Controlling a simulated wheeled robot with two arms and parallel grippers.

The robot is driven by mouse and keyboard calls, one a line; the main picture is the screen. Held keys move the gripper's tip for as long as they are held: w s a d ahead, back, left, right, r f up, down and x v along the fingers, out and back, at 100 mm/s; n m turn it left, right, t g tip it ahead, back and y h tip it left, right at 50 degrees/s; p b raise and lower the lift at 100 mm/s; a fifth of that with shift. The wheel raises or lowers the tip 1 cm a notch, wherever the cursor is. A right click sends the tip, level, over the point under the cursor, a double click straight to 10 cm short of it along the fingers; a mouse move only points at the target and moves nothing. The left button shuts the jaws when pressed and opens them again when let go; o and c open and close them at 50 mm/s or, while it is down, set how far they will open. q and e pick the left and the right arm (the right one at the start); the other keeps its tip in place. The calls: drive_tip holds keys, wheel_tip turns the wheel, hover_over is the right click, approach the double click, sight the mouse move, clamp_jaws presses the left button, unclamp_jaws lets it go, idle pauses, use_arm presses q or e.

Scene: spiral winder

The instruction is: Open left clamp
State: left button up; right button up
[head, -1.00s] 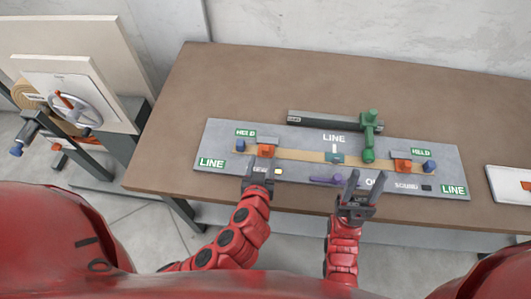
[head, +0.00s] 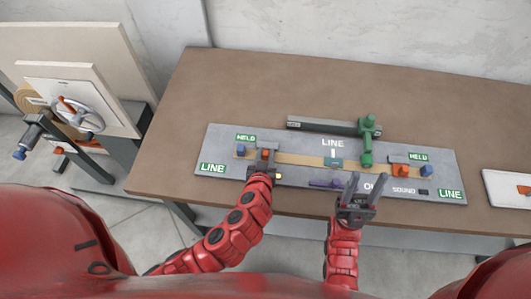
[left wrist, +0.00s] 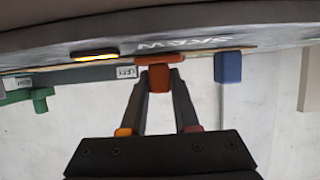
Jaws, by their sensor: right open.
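The left clamp (head: 265,153) has an orange handle and sits near the left end of the tan strip on the grey board, beside a blue block (head: 240,150). A green HELD label is behind it. My left gripper (head: 262,167) is at this clamp and partly hides it in the head view. In the left wrist view, the orange handle (left wrist: 159,78) is between the two fingertips, and they appear to touch its sides. My right gripper (head: 354,188) is open and empty at the board's front edge, right of centre.
The right clamp (head: 399,169), also orange, sits near the strip's other end under a HELD label. A green upright tool (head: 367,140) stands behind the strip. A purple handle (head: 325,184) lies in front of it. A handwheel machine (head: 75,108) stands left of the table.

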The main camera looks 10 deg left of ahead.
use_arm(q)
clamp_jaws()
